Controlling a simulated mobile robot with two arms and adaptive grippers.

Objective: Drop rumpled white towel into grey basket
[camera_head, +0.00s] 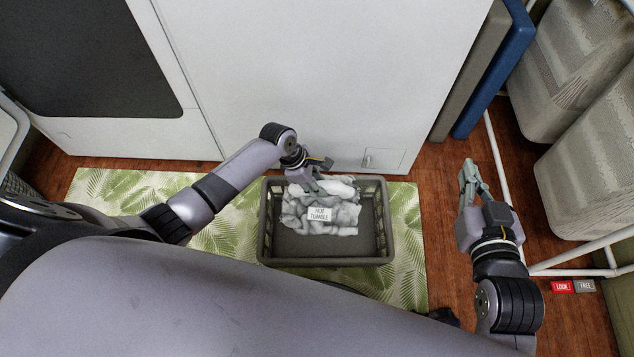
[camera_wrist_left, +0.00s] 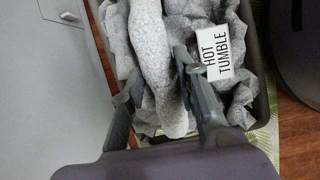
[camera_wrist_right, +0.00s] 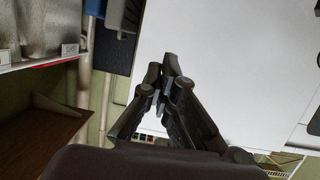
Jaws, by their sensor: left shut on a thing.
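The grey basket (camera_head: 386,222) stands on the leaf-patterned mat, its rim also showing in the left wrist view (camera_wrist_left: 263,100). My left gripper (camera_head: 316,180) is over the back part of the basket. It is shut on the rumpled white towel (camera_wrist_left: 150,50), which hangs between its fingers in the left wrist view. The towel lies over or just above a crumpled grey cloth (camera_head: 345,215) inside the basket; I cannot tell whether they touch. My right gripper (camera_head: 468,180) is to the right of the basket, over the wood floor, with its fingers together and empty (camera_wrist_right: 165,75).
A white card reading "HOT TUMBLE" (camera_head: 319,213) is on the grey cloth. A large white appliance (camera_head: 310,80) stands close behind the basket. A white pipe frame (camera_head: 497,150), beige ribbed containers (camera_head: 575,65) and a blue panel (camera_head: 495,65) are at the right.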

